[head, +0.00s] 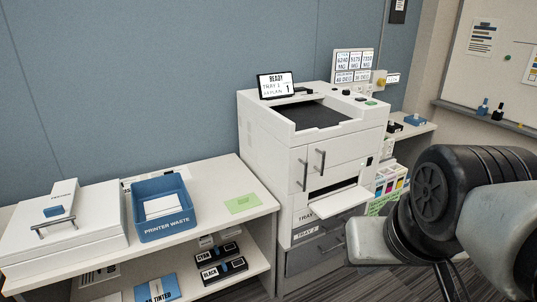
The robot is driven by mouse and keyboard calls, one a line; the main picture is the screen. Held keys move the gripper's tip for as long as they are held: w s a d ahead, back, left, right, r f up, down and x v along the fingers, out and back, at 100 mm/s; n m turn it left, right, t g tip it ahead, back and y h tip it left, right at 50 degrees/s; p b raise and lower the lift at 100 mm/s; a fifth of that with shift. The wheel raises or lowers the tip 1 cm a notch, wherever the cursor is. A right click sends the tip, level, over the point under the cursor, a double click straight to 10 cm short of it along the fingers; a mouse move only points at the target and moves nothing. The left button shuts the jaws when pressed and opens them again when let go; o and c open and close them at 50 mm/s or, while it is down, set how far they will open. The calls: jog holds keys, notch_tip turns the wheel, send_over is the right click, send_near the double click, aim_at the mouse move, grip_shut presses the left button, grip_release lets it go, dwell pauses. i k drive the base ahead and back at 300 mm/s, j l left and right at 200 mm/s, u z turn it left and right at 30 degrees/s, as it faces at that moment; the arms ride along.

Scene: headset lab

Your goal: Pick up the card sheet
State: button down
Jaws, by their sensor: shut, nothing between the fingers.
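I cannot tell for certain which sheet is the card sheet. A flat pale green sheet (243,203) with small print lies on the white counter (215,190), left of the printer. White sheets (163,206) lie inside a blue bin (165,231) labelled "PRINTER WASTE". The white printer (270,140) has a front tray (340,201) folded out below a dark slot, and I cannot tell whether a sheet lies on it. Parts of my arm fill the right side of the view. My gripper is outside the picture.
A white lidded machine (70,232) stands at the counter's left end. Black boxes (222,270) and a blue pack (157,288) sit on the shelf below. A screen (276,85) on the printer reads "READY". Coloured cartons (391,178) stand right of the printer.

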aim_at(241, 204)
jog(key=i+j, duration=0.1)
jog(key=i, duration=0.7)
jog(key=i+j, duration=0.1)
jog(key=i, duration=0.65)
jog(key=l+z, duration=0.05)
